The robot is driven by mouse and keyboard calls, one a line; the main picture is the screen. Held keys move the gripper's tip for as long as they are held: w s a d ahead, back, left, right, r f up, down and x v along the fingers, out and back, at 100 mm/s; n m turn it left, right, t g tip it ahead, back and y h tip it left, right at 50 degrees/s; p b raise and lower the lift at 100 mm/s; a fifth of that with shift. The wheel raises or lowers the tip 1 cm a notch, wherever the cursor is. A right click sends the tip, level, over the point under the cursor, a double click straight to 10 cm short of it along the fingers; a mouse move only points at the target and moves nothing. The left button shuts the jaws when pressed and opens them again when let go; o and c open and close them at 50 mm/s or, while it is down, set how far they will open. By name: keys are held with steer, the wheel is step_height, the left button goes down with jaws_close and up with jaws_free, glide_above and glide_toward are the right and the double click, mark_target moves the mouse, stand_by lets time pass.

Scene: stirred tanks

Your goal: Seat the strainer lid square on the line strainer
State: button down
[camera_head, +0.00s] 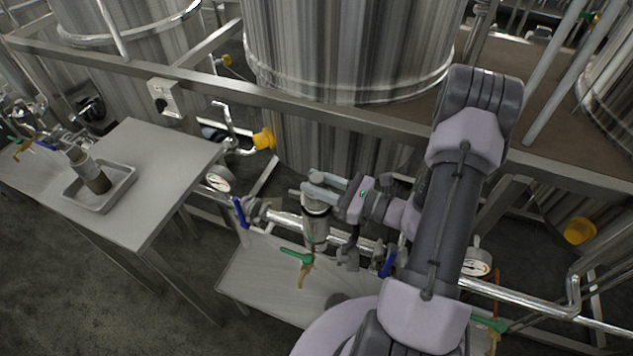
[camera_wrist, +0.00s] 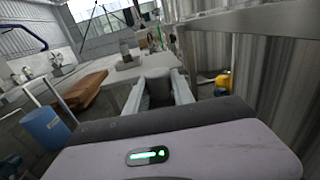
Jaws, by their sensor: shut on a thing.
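My gripper (camera_head: 312,185) reaches left from my arm, over the line strainer (camera_head: 316,232), an upright metal cylinder in the pipe run. Its fingers are shut on a grey round piece, which I take to be the strainer lid (camera_wrist: 158,84); in the wrist view it stands between the two fingers (camera_wrist: 157,92). In the head view the fingers cover most of the lid, right at the strainer's top. I cannot tell whether the lid touches the rim or sits level.
A green-handled drain valve (camera_head: 297,256) hangs below the strainer, with a blue-handled valve (camera_head: 240,212) to its left. A side table (camera_head: 160,160) carries a tray (camera_head: 127,182) holding a tan and dark cylinder (camera_head: 92,174). A steel rail and large tanks stand behind.

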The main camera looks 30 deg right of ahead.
steer(key=shift+f, duration=0.25)
steer(key=shift+r, duration=0.15)
steer(key=shift+r, duration=0.15)
stand_by(1.6)
steer(key=shift+f+b, duration=0.35)
steer(key=shift+b, duration=0.1)
steer(key=shift+r, duration=0.4)
steer(key=shift+w, duration=0.1)
stand_by(1.1)
